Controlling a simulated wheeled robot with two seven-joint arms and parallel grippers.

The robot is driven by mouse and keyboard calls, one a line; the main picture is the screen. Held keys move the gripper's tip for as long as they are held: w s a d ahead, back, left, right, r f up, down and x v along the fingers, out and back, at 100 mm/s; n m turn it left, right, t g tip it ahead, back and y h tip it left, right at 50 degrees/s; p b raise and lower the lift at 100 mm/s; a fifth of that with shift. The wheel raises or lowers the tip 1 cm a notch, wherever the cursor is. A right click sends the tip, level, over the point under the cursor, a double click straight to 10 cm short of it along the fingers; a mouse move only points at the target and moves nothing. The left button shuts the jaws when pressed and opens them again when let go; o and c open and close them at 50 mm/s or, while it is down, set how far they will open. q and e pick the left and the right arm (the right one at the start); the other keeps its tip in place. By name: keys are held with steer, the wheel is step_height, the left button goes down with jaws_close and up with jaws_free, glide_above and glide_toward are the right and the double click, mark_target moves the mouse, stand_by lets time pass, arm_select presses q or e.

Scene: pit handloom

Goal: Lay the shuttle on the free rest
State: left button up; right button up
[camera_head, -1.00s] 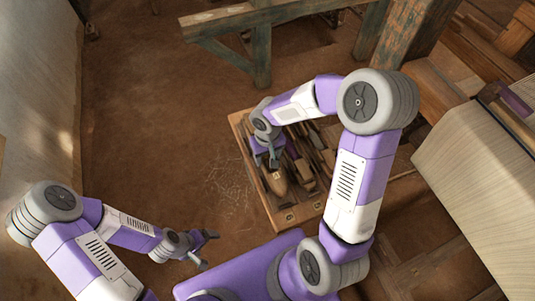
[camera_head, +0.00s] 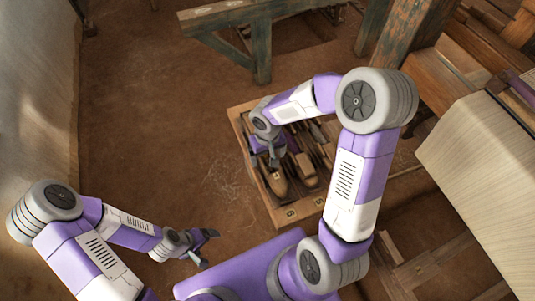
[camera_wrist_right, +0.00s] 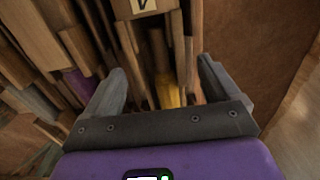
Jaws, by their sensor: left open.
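Boat-shaped wooden shuttles lie in a wooden rack (camera_head: 242,148) in the head view. One pale shuttle (camera_head: 278,185) lies just below my right gripper (camera_head: 273,160), and another (camera_head: 307,167) lies to its right. I cannot tell which is the task's shuttle or which rest is free. In the right wrist view my right gripper (camera_wrist_right: 162,85) has its fingers apart over the rack. A yellowish piece (camera_wrist_right: 167,92) shows lower down between them, and no contact with the fingers is visible. My left gripper (camera_head: 208,249) is open and empty over the floor at lower left.
Small number tags (camera_head: 291,214) mark the rack's near edge. A timber frame (camera_head: 262,55) stands behind the rack. The loom with its pale cloth (camera_head: 485,165) is at the right. The earthen floor (camera_head: 160,120) left of the rack is clear.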

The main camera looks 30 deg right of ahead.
steer(key=shift+r+p, duration=3.1)
steer(key=shift+r, duration=0.9)
